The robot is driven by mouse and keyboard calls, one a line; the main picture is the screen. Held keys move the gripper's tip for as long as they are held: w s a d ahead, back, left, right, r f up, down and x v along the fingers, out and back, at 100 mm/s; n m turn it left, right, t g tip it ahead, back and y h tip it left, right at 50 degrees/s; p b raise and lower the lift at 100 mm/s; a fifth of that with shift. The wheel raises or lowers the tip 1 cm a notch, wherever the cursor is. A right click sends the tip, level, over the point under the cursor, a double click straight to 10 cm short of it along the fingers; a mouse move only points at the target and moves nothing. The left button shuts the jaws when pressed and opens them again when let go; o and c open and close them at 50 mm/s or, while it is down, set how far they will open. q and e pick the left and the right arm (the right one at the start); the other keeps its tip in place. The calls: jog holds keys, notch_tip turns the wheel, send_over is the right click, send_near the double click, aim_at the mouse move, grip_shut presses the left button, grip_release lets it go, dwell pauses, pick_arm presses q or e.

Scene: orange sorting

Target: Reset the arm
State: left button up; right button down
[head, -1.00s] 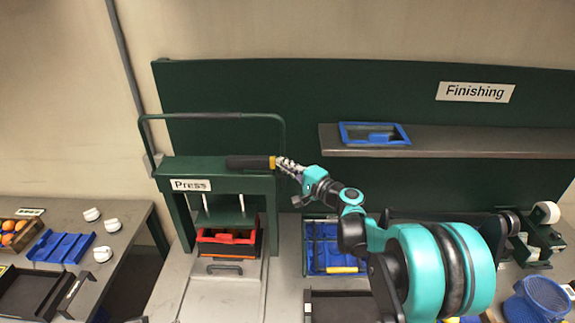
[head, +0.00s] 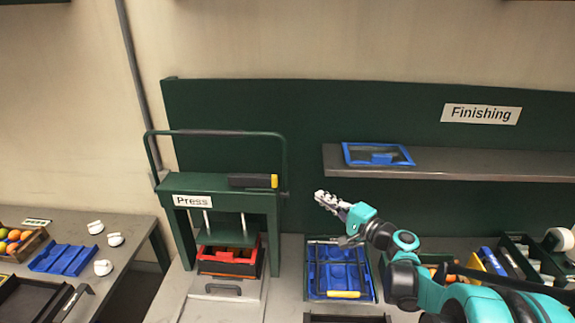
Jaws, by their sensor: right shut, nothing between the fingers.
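My right gripper (head: 328,199) is shut and empty. It is in the air to the right of the green press (head: 178,182), above the blue tray area, with its fingers pointing up and to the left. My right arm comes in from the lower right. The press has a black handle with a yellow end (head: 252,181) on its top bar, and the gripper is clear of it. My left gripper does not show.
A red box (head: 230,268) sits inside the press. A blue tray (head: 338,270) with a yellow-handled tool lies right of it. A grey shelf (head: 450,164) holds a blue-framed item (head: 378,154). Oranges in a crate, white cups and a blue rack (head: 64,259) are at left.

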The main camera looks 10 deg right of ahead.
jog(key=s+a+f+n+g+h+b, duration=0.1)
jog(key=s+a+f+n+g+b, duration=0.2)
jog(key=s+a+f+b, duration=0.4)
jog(key=s+a+f+n+g+h+b, duration=0.1)
jog(key=s+a+f+n+g+b, duration=0.25)
jog(key=f, duration=0.55)
jog(key=s+d+f+n+g+h+b, duration=0.2)
jog(key=s+f+n+h+b, duration=0.3)
jog(key=s+f, duration=1.2)
jog(key=d+h+b, duration=0.1)
jog(key=b, duration=0.3)
jog(key=shift+d+n+h, duration=0.2)
jog(key=shift+n+h, duration=0.15)
jog(key=shift+h, duration=0.05)
